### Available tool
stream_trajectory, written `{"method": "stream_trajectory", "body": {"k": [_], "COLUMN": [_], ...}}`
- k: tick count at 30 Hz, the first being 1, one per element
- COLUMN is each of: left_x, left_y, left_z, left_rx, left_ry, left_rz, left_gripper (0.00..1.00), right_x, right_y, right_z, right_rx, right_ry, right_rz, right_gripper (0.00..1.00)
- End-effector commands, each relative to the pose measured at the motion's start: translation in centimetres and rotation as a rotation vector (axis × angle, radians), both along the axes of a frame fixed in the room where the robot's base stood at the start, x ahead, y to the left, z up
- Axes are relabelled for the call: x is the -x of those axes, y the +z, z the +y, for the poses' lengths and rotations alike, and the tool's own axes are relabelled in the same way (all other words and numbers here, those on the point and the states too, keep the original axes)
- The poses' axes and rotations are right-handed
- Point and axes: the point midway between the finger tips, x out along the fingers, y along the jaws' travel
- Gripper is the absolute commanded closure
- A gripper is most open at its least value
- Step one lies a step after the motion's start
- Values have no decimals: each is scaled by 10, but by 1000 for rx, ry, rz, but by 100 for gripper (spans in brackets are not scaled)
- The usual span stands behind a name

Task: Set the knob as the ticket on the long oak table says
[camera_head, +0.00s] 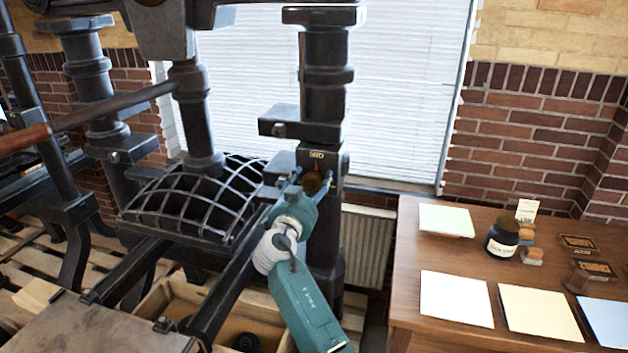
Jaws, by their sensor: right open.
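A round dark brown knob (313,183) sits on a black box on the iron press column. Just above it is a small dial plate (317,158) with yellowish lettering and a red mark, too small to read. A small upright white ticket (526,209) stands on the long oak table (455,255) at the right. Its print is too small to read surely. My left gripper is not in view.
Iron press frames and a curved black grid (195,197) fill the left. A dark ink jar (502,239), stamps, plaques and pale paper sheets (456,299) lie on the table. A wooden crate (235,308) stands below my right arm.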

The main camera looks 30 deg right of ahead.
Motion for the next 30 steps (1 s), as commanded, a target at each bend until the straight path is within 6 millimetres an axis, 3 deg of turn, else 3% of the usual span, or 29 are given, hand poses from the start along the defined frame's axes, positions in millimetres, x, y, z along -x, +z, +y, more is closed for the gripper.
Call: {"method": "stream_trajectory", "body": {"k": [3, 4, 10, 11, 30], "left_x": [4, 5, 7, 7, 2], "left_y": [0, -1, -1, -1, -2], "left_z": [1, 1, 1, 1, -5], "left_rx": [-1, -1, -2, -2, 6], "left_ry": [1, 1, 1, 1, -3], "left_rz": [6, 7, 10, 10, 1], "left_gripper": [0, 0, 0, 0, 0], "right_x": [0, 0, 0, 0, 0], "right_y": [0, 0, 0, 0, -3], "right_z": [0, 0, 0, 0, 0], "right_rx": [0, 0, -1, -1, 7], "right_ry": [0, 0, 1, 1, 1], "right_rz": [0, 0, 1, 1, 15], "right_gripper": [37, 41, 81, 83, 83]}}
